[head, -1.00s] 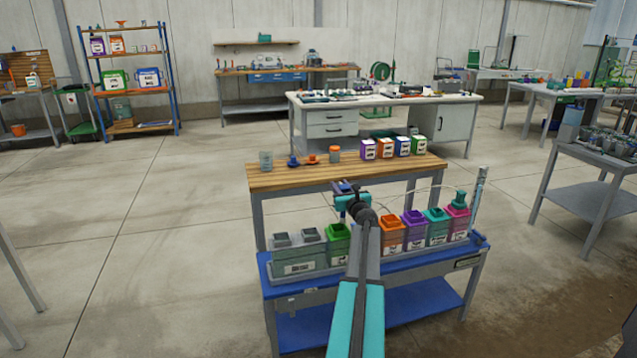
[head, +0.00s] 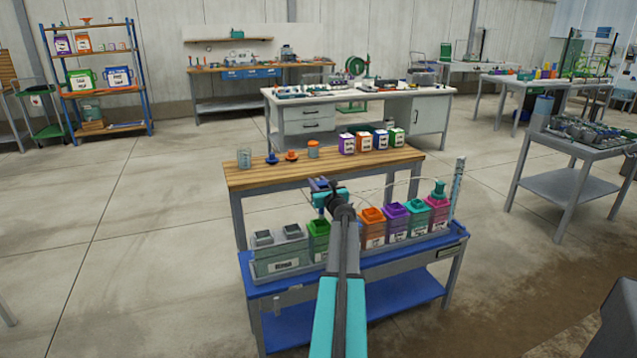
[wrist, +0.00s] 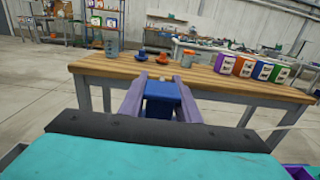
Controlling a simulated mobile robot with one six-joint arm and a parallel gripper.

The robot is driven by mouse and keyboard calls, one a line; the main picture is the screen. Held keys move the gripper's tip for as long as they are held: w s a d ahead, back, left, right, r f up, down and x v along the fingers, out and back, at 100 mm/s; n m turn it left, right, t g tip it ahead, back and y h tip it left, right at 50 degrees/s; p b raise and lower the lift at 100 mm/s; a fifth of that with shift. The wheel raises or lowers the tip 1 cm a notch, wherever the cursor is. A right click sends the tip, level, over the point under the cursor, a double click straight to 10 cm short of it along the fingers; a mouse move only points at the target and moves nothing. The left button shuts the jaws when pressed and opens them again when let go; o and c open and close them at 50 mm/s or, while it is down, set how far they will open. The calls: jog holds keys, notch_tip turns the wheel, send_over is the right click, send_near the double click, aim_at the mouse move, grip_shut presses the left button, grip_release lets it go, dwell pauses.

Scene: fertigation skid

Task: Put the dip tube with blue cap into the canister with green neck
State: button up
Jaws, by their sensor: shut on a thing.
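My gripper (head: 320,186) is at mid-height in front of the wooden bench, above the row of canisters. In the wrist view its purple fingers (wrist: 160,88) are shut on a blue block-like part, seemingly the blue cap (wrist: 162,100) of the dip tube. The canister with green neck (head: 318,240) stands in the row on the blue bench, between the grey double canister and the orange one. It is below my gripper and partly hidden by my arm.
The grey double canister (head: 283,254), orange (head: 373,232), purple (head: 395,220), teal (head: 418,222) and pink (head: 438,212) canisters share the tray. A teal-capped piece (head: 438,190) stands in the pink one. The wooden bench (head: 270,176) behind holds small caps and several labelled jugs.

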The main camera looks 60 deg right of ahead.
jog(key=shift+f+b, duration=4.2)
jog(key=shift+f, duration=0.7)
jog(key=o, duration=1.3)
jog(key=shift+a, duration=0.1)
jog(key=shift+v, duration=6.9)
